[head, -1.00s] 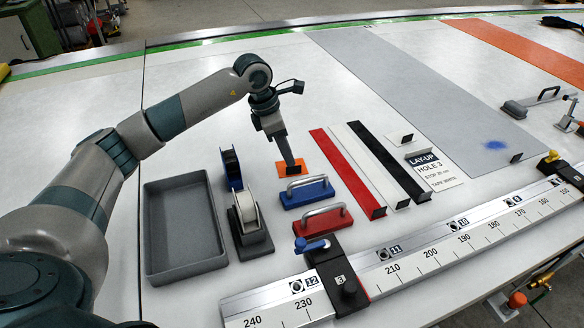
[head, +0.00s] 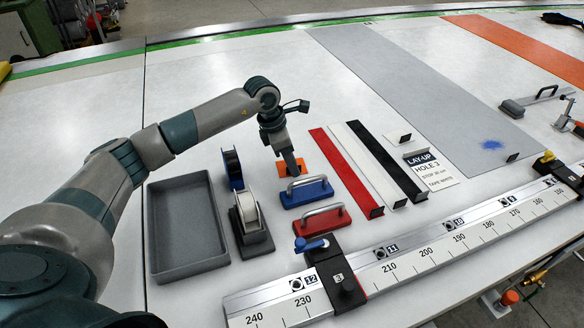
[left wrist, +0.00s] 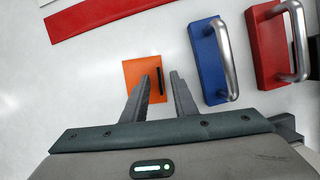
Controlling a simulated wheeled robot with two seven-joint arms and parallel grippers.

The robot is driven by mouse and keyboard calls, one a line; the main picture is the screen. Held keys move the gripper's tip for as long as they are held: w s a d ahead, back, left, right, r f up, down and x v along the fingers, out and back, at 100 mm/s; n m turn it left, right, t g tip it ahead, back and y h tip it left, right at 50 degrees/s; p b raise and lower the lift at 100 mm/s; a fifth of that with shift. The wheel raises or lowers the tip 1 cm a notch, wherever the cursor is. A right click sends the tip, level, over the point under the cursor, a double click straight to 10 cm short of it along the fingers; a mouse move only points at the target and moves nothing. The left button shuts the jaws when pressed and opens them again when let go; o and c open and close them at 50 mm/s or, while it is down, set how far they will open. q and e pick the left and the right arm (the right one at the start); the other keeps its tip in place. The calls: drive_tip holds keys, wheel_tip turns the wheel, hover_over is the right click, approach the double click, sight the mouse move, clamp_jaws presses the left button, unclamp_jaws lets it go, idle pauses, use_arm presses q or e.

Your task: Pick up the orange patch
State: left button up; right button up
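The orange patch (head: 283,169) lies flat on the white table, just behind the blue-based handle block. In the left wrist view the orange patch (left wrist: 143,72) has a small dark upright tab (left wrist: 161,81) near its right side. My left gripper (head: 293,172) is above the patch, partly covering it in the head view. In the left wrist view its fingers (left wrist: 160,78) are apart with a gap between them, and the dark tab shows at that gap. I cannot tell whether the fingers touch anything. My right gripper is not in view.
A blue block (head: 306,194) with a metal handle stands close to the patch, with a red one (head: 322,222) in front. Red (head: 345,172), white and black strips lie to the right. A grey tray (head: 153,235) and tape dispensers (head: 250,222) stand to the left.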

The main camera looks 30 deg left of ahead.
sight(301, 172)
use_arm(q)
clamp_jaws()
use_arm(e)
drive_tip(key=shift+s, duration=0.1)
use_arm(q)
drive_tip(key=shift+r, duration=0.15)
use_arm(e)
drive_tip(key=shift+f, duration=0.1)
